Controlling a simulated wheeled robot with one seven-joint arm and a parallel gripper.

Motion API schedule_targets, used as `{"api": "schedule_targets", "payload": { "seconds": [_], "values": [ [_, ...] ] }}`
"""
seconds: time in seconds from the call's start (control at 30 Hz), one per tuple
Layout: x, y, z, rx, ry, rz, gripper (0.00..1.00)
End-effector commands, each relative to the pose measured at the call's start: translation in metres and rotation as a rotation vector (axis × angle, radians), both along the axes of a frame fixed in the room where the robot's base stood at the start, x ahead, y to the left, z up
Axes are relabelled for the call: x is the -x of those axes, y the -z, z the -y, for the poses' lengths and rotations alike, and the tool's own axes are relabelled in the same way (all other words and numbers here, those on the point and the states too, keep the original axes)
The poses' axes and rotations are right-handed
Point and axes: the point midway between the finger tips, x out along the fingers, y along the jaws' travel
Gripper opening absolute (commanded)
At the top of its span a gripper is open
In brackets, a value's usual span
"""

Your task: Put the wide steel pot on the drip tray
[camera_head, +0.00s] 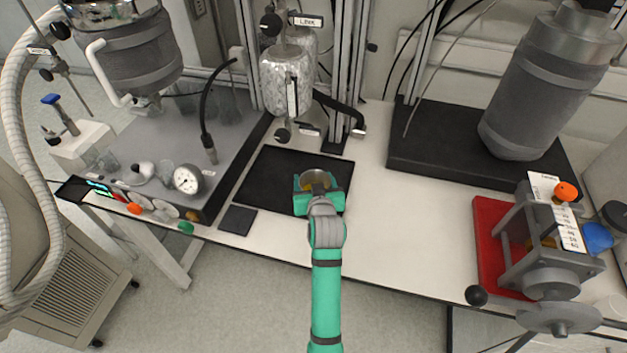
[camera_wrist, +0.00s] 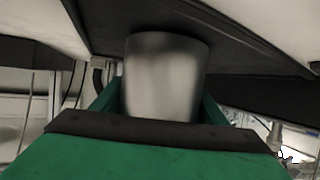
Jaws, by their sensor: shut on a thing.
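The wide steel pot shows in the wrist view (camera_wrist: 165,75) as a plain grey metal cylinder between my fingers. In the head view its round opening (camera_head: 316,180) shows at the end of my arm. My gripper (camera_head: 318,188) is shut on the pot, with a green finger on either side of it. The drip tray (camera_head: 262,178) looks like the flat black rectangle under the steel vessel. The pot and my gripper are over its front right part. I cannot tell whether the pot touches the tray or is just above it.
A steel vessel (camera_head: 287,80) with valves hangs behind the tray on a metal frame. A grey apparatus with a gauge (camera_head: 187,180) stands to the left. A small dark pad (camera_head: 238,220) lies at front left. The white bench (camera_head: 400,225) to the right is clear.

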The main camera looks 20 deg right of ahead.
Motion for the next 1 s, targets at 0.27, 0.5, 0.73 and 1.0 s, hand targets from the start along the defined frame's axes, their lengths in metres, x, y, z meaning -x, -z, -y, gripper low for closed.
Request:
{"api": "schedule_targets", "payload": {
  "seconds": [0.27, 0.5, 0.73, 1.0],
  "values": [
    [0.000, -0.001, 0.000, 0.002, 0.000, 0.004, 0.29],
    [0.000, 0.003, 0.000, 0.000, 0.000, 0.002, 0.85],
    [0.000, 0.003, -0.001, 0.001, -0.001, 0.002, 0.85],
    [0.019, -0.008, -0.002, 0.000, 0.002, 0.003, 0.85]
  ]
}}
